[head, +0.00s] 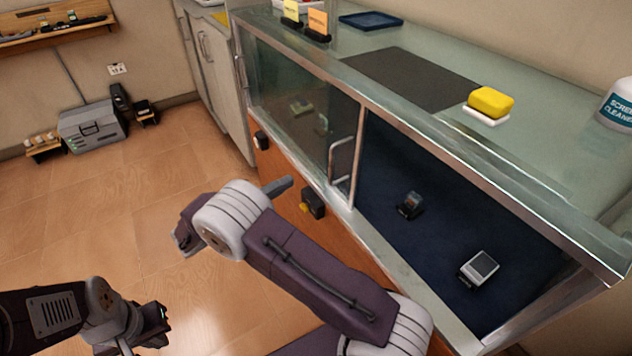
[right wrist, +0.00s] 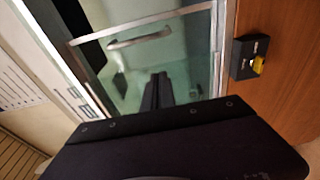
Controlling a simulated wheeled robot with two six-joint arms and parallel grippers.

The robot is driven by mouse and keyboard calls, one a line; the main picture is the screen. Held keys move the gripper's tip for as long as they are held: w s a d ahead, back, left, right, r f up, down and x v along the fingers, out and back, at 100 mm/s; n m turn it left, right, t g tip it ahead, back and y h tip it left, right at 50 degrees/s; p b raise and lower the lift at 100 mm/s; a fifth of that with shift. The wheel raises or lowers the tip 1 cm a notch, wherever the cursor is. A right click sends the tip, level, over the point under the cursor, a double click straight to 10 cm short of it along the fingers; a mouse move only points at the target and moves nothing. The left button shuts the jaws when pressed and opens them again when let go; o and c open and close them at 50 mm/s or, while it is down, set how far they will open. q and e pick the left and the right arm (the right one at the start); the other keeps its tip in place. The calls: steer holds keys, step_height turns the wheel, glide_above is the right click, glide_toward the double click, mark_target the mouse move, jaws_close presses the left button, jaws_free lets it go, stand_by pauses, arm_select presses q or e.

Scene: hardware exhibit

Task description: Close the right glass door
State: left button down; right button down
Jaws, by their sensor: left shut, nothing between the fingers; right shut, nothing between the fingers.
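The display case has a glass pane (head: 300,112) across the left part of its front. An upright metal handle (head: 341,160) stands at the pane's right end, beside a metal upright. Right of it the front looks open onto a dark blue interior. The right wrist view shows glass (right wrist: 185,65) and a handle (right wrist: 140,41). My right gripper (head: 282,185) is shut and empty, pointing at the case front, left of and below the handle; its fingers (right wrist: 157,90) appear apart from the handle. My left gripper (head: 155,322) is shut and empty, low above the floor.
A black box with a yellow part (head: 314,203) is on the wooden lower front. Two small devices (head: 410,204) (head: 479,269) lie inside the case. A yellow sponge (head: 491,101) and a spray bottle (head: 617,103) stand on top. The wooden floor (head: 95,210) at left is mostly free.

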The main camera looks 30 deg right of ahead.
steer(key=s+d+b, duration=0.1)
steer(key=d+b, duration=0.1)
steer(key=d, duration=0.7)
steer(key=shift+s+d, duration=0.25)
steer(key=shift+d, duration=0.05)
steer(key=shift+s+f, duration=0.1)
steer(key=shift+s, duration=0.05)
